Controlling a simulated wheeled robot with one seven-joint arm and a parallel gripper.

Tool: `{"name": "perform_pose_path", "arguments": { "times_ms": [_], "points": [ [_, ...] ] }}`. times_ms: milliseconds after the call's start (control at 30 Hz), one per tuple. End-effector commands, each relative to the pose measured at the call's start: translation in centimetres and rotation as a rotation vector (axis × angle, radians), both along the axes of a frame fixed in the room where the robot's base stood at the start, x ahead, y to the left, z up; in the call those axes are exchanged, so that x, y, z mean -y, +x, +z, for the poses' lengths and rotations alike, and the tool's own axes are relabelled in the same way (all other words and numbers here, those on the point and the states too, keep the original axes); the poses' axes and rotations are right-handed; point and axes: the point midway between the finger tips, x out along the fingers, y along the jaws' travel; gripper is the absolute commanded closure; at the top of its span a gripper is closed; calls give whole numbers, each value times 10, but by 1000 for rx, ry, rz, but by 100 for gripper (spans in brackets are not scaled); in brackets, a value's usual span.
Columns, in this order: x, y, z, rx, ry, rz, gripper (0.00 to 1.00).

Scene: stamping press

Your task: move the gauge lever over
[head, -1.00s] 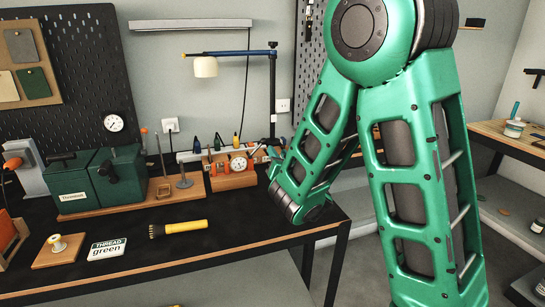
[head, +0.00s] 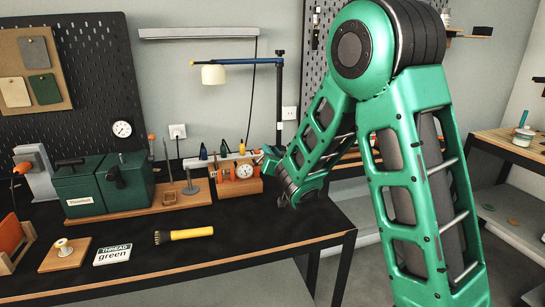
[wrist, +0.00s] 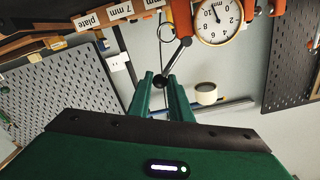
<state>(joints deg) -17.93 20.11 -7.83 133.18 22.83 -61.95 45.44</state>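The gauge (head: 244,171) is an orange block with a white dial at the bench's back edge; in the wrist view it shows upside down at the top, with its dial (wrist: 218,22). A metal lever (wrist: 178,52) with a black ball knob (wrist: 159,82) slants from beside the dial. My gripper (wrist: 161,80) has its two green fingers apart, with the knob between their tips. I cannot tell whether either finger touches it. In the head view my gripper (head: 268,155) is small, just right of the gauge, and the lever is hard to make out.
A dark green box (head: 85,187) labelled "Thickness" stands at left. A yellow-handled tool (head: 190,233), a "THREAD green" card (head: 112,254) and a spool on a wooden block (head: 62,256) lie in front. A lamp (head: 214,75) hangs above. The front right bench top is clear.

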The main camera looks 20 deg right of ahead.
Motion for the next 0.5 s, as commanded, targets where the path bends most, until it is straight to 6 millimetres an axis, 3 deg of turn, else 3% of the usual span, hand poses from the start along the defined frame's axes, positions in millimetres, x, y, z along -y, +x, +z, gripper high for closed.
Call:
{"name": "perform_pose_path", "arguments": {
  "times_ms": [500],
  "points": [
    [-10,-1,6,-3,0,1,94]
  ]
}}
